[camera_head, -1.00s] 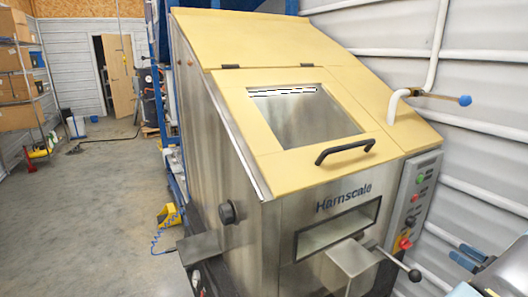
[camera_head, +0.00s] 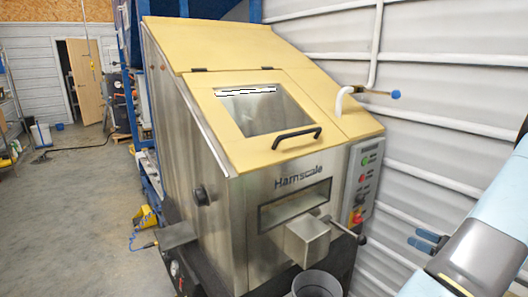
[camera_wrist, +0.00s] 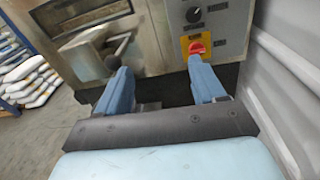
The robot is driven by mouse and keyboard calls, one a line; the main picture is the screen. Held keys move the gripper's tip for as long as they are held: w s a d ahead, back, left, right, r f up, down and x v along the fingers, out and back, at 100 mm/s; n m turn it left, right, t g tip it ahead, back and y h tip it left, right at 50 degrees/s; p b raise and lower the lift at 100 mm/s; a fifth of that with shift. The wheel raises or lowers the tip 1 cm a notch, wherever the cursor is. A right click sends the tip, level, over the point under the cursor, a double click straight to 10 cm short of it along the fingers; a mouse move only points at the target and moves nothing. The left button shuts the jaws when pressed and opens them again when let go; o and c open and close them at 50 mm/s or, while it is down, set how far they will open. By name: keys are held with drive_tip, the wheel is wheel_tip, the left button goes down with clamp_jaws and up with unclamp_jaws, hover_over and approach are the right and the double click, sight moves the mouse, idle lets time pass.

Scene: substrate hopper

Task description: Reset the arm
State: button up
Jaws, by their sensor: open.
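My gripper (camera_wrist: 158,72) shows in the wrist view with its two blue fingers spread apart and nothing between them. It faces the lower front of the hopper, near the control panel. The hopper (camera_head: 290,190) is a steel machine with a yellow sloped top and a closed lid (camera_head: 222,126) with a window and a black handle. Its front has a spout (camera_head: 306,240) and a lever with a black knob (camera_head: 361,239).
The control panel (camera_head: 365,180) has green and red buttons and a red-yellow switch, also in the wrist view (camera_wrist: 197,48). A grey bucket (camera_head: 316,284) stands below the spout. A corrugated wall (camera_head: 450,120) is close on the right. White sacks (camera_wrist: 28,80) lie at left. Open floor (camera_head: 80,220) lies left.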

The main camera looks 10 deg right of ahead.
drive_tip(key=w+a+r+n+g+y, duration=0.15)
drive_tip(key=a+r+n+g, duration=0.3)
drive_tip(key=a, duration=0.45)
drive_tip(key=w+a+r+n+g, duration=0.2)
drive_tip(key=a+r+n+g, duration=0.3)
drive_tip(key=a, duration=0.3)
drive_tip(key=w+a+r+n+g, duration=0.1)
drive_tip(key=a+r+n+g, duration=0.2)
drive_tip(key=a+r+n, duration=0.35)
drive_tip(key=s+a+r+n+t+h, duration=0.1)
drive_tip(key=s+a+r+n+h, duration=0.3)
drive_tip(key=s+a+r+n, duration=0.3)
drive_tip(key=s+a+r+n+t+h, duration=0.1)
drive_tip(key=s+a+r+n+h, duration=0.4)
drive_tip(key=a, duration=0.7)
drive_tip(key=shift+s+a+r+n, duration=0.15)
drive_tip(key=shift+s+r+n, duration=0.9)
drive_tip(key=shift+s+n, duration=0.7)
drive_tip(key=shift+w, duration=0.1)
